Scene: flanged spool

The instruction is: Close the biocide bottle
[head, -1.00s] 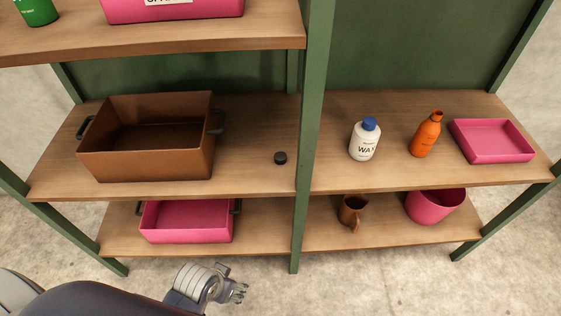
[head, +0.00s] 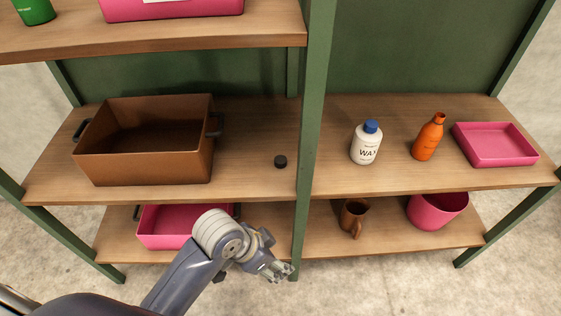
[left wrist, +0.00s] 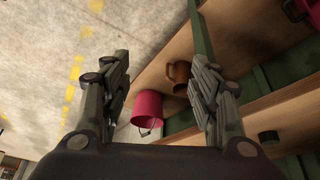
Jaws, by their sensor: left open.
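An orange bottle (head: 428,138) stands upright on the right part of the middle shelf; its label is too small to read and its top looks uncapped. A small black cap (head: 280,161) lies on the middle shelf left of the green post; it also shows in the left wrist view (left wrist: 268,136). A white bottle (head: 366,145) marked WAX with a blue cap stands left of the orange one. My left gripper (head: 277,270) is open and empty, in front of the lower shelf, below the cap in the picture. My right gripper is not in view.
A brown crate (head: 198,166) stands left of the cap. A green post (head: 309,140) divides the shelf. A pink tray (head: 530,158) lies right of the orange bottle. Below are a brown mug (head: 353,216), a pink bucket (head: 437,211) and a pink bin (head: 160,242).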

